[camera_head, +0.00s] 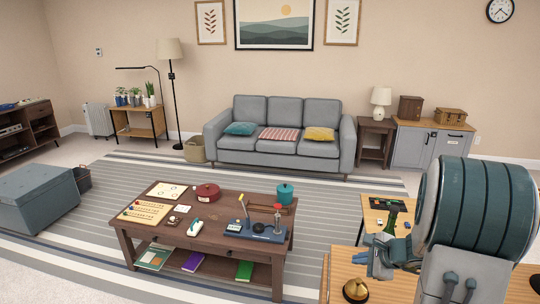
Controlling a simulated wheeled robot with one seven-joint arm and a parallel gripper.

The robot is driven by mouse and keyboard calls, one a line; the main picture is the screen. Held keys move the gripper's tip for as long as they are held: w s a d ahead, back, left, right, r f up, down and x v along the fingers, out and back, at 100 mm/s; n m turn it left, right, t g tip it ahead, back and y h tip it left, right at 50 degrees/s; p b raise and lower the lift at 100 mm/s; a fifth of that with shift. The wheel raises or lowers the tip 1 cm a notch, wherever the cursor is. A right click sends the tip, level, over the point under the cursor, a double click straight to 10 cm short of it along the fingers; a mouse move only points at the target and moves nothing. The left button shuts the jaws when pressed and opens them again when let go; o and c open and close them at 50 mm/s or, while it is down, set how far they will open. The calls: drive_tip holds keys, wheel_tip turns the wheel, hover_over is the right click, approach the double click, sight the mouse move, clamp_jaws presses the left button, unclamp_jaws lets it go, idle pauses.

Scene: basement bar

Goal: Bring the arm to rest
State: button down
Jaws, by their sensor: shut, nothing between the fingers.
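My arm, with a big ribbed teal link and grey parts, fills the right side of the head view. My gripper (376,262) is at the left end of the arm, small and partly hidden by my own links. It is shut and holds nothing. It is above or beside the near wooden surface (400,290), and a gold dome-shaped object (355,290) stands on that surface just below it. I cannot tell the exact gap between them.
A small wooden table (372,209) with a green object (392,214) stands just behind my gripper. The dark coffee table (160,239) to the left bears games, a red pot (206,192) and a teal pot (284,194). Striped rug (85,225) lies open around it. A grey sofa (283,110) stands behind.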

drive_tip(key=s+a+r+n+g, duration=0.4)
drive_tip(key=s+a+r+n, duration=0.4)
drive_tip(key=s+a+n, duration=0.5)
drive_tip(key=s+a+r+n+h, duration=0.1)
drive_tip(key=s+r+n+h, duration=0.1)
drive_tip(key=s+n+h, duration=0.2)
drive_tip(key=s+n, duration=0.3)
drive_tip(key=s, duration=0.4)
drive_tip(key=shift+r+g, duration=0.3)
drive_tip(key=shift+r, duration=0.05)
drive_tip(key=shift+a, duration=0.1)
